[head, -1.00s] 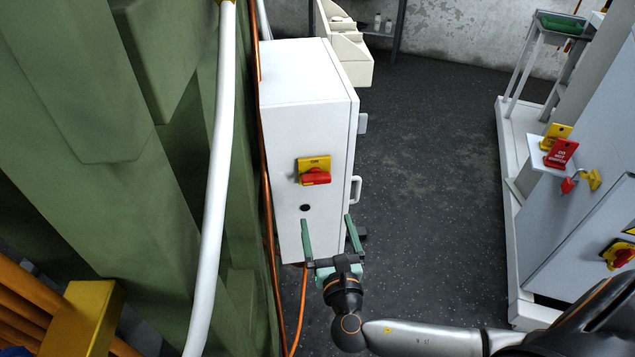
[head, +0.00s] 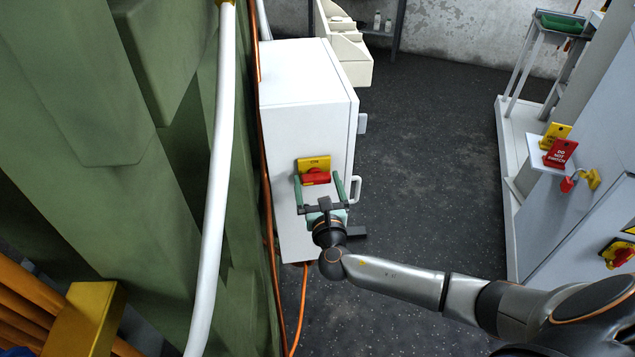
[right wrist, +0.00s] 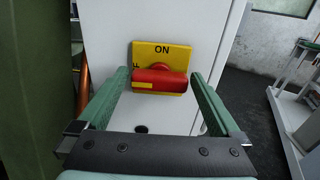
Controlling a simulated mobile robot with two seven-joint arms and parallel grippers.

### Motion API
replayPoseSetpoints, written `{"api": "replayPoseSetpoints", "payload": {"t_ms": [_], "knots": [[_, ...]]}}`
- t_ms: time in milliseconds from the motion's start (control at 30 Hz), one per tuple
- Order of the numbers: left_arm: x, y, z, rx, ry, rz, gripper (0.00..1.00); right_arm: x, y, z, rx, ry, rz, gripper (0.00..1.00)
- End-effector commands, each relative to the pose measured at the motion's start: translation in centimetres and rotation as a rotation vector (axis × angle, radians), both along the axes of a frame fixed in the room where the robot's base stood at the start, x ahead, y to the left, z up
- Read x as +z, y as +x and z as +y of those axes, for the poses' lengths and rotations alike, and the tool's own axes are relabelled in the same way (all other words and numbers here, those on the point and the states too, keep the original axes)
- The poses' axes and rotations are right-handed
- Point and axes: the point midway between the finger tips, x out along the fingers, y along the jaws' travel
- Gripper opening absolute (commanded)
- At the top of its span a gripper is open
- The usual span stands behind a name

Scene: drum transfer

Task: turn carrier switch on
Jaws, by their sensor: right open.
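The carrier switch is a red rotary handle (head: 315,177) on a yellow plate (head: 314,163) on the front of a white cabinet (head: 312,104). In the right wrist view the red handle (right wrist: 160,78) lies level across the yellow plate (right wrist: 160,51), which reads "ON" at the top and has partly hidden lettering at its left. My right gripper (head: 318,178) is open, with its green fingers left and right of the handle. In the right wrist view the gripper (right wrist: 162,75) has clear gaps on both sides of the handle. Whether the fingertips reach handle depth is unclear. My left gripper is out of view.
An orange cable (head: 300,312) runs down beside the cabinet. A white pipe (head: 214,200) and green panels (head: 70,80) stand at the left. At the right, a grey cabinet carries another red-and-yellow switch (head: 619,254) and a red tag (head: 561,153). Dark floor between is clear.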

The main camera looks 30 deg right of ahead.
Motion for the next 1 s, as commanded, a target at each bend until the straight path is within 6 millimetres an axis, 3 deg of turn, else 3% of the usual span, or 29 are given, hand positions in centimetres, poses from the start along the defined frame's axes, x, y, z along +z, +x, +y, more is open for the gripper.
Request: {"api": "replayPoseSetpoints", "payload": {"t_ms": [167,767,1000], "knots": [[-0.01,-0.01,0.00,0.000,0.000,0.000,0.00,-0.02,0.00,0.02,0.000,0.000,0.000,1.00],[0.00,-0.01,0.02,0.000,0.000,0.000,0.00,-0.03,-0.05,0.04,0.001,-0.001,0.000,0.34],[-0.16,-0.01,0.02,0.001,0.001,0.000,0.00,-0.12,-0.07,0.04,0.001,0.016,-0.004,0.32]]}}
